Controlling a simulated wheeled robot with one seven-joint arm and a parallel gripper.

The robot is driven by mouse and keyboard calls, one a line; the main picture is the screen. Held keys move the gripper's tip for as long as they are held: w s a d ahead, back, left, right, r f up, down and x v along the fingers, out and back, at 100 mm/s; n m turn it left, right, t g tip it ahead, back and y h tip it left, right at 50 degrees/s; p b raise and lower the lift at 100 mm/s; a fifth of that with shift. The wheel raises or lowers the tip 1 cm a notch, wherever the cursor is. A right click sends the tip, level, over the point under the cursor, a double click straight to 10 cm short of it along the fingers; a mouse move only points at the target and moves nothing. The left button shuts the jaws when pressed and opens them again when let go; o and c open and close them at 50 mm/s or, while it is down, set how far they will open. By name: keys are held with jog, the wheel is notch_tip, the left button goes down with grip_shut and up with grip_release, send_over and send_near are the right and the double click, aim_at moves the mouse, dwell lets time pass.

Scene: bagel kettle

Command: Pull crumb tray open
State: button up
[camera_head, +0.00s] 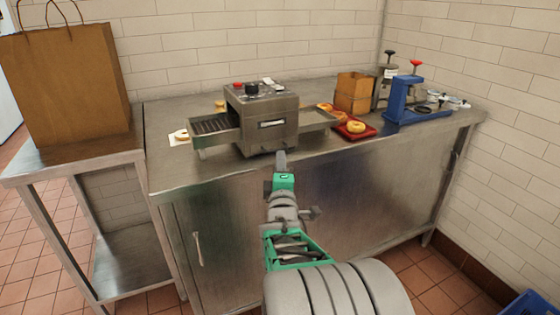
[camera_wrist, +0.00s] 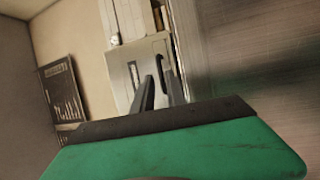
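The steel toaster (camera_head: 265,125) stands on the counter, with a bright handle-like slot (camera_head: 272,123) on its front. The wrist view shows the toaster front (camera_wrist: 122,78) sideways, with the pale slot (camera_wrist: 133,72) and a dark curved shape (camera_wrist: 157,62) lower on the front. I cannot tell which part is the crumb tray; no tray visibly sticks out of the front. My gripper (camera_head: 281,157) is low before the toaster, near the counter's front edge. Its two dark fingers (camera_wrist: 160,86) are apart, pointing at the lower front, with nothing clearly held. Contact cannot be told.
A slatted side rack (camera_head: 213,125) extends left from the toaster and a side chute (camera_head: 316,119) right. Beside it are a red tray (camera_head: 341,131) with bagels, a brown box (camera_head: 354,93) and a blue device (camera_head: 404,100). A paper bag (camera_head: 68,85) stands left. The steel counter (camera_head: 180,170) has bare room at front left.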

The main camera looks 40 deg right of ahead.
jog(key=x, duration=0.4)
jog(key=shift+w+d, duration=0.25)
jog(key=shift+r, duration=0.1)
jog(key=shift+c, duration=0.4)
grip_shut()
dwell(0.6)
